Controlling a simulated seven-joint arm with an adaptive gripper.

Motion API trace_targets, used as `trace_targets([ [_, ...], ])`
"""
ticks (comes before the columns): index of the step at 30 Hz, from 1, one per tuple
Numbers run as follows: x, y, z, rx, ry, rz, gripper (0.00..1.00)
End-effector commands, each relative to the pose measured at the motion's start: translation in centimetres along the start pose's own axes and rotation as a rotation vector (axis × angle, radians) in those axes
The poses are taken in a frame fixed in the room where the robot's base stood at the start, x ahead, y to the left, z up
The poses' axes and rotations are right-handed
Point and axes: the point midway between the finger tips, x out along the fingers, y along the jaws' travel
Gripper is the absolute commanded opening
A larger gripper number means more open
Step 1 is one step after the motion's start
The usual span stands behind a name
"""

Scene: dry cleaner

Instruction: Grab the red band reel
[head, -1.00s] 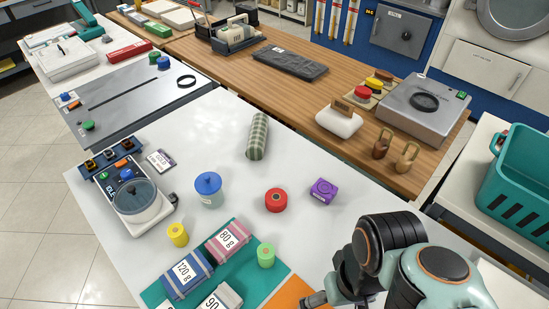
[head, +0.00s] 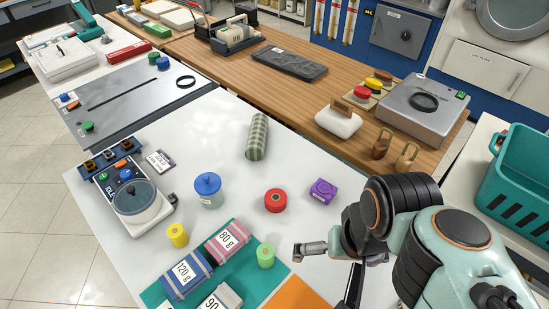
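The red band reel (head: 276,201) stands on the white table (head: 215,140) in the head view, a short round reel with a dark centre hole. It is in plain sight and nothing touches it. My gripper (head: 352,287) is at the lower right of the reel, apart from it. It is dark and seen partly behind my arm and wrist, so its fingers cannot be made out and I cannot tell whether it is open or shut. A silvery wrist part juts left toward the green reel (head: 265,256).
A purple block (head: 323,191) sits right of the red reel, a blue-lidded jar (head: 208,190) left, a green striped roll (head: 257,137) behind. A yellow reel (head: 177,235), labelled bundles (head: 229,242) and a scale (head: 138,200) are at front left. The table just behind the red reel is clear.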

Motion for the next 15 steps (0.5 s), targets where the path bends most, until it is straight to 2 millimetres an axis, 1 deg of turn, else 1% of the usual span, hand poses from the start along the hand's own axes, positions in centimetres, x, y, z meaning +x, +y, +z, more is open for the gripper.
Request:
trace_targets([
  [1,-0.9,-0.2,-2.6,0.037,0.044,0.000,0.99],
  [2,-1.4,-0.3,-4.3,0.061,0.068,0.001,0.99],
  [3,-1.9,-0.6,-6.6,0.092,0.094,0.000,0.99],
  [5,-2.1,-1.0,-9.8,0.130,0.120,-0.001,0.99],
  [6,-2.0,-1.4,-11.9,0.153,0.133,-0.002,0.99],
  [8,-1.5,-1.9,-15.1,0.183,0.146,-0.003,0.99],
  [9,-0.8,-2.4,-17.1,0.201,0.149,-0.003,0.99],
  [11,0.8,-3.1,-20.2,0.226,0.150,-0.003,0.99],
  [12,2.3,-3.7,-22.1,0.238,0.144,-0.002,0.99],
  [14,4.9,-4.6,-24.6,0.253,0.130,0.002,0.99],
  [15,7.1,-5.2,-25.9,0.258,0.114,0.007,0.99],
])
